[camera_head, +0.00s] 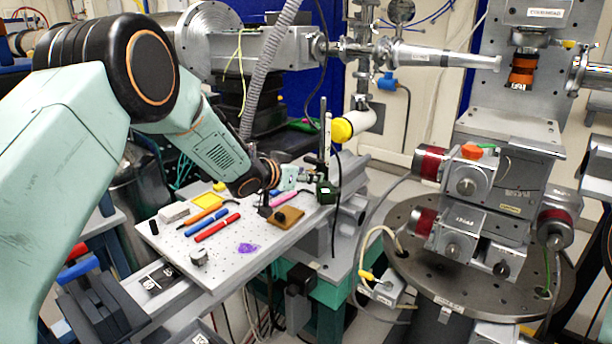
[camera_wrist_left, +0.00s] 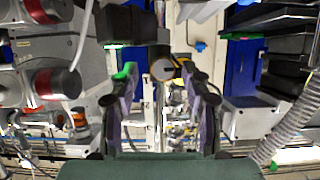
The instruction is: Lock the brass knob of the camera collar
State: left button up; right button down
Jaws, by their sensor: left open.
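My left gripper (camera_head: 292,178) reaches in over the perforated plate toward an upright post (camera_head: 327,140) with a dark green block (camera_head: 326,192) on it. In the left wrist view my left gripper (camera_wrist_left: 161,82) is open, its two dark fingers apart. A round, dull tan-grey knob-like end (camera_wrist_left: 163,69) shows between and beyond the fingertips, with no visible grip on it. It may be the brass knob; I cannot tell for certain. In the head view the knob and the collar are too small or hidden to make out. My right gripper is not in view.
A motor stage stack (camera_head: 478,210) stands on a round table at the right.

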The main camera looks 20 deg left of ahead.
pick_arm(q)
jog(key=shift+w+a+f, duration=0.2)
jog(key=shift+w+f, duration=0.05)
jog(key=shift+w, duration=0.1)
jog(key=shift+s+d+r, duration=0.1)
jog(key=shift+d+r, duration=0.05)
jog(key=shift+d, duration=0.05)
jog(key=c, duration=0.4)
jog(key=shift+a, duration=0.1)
grip_shut()
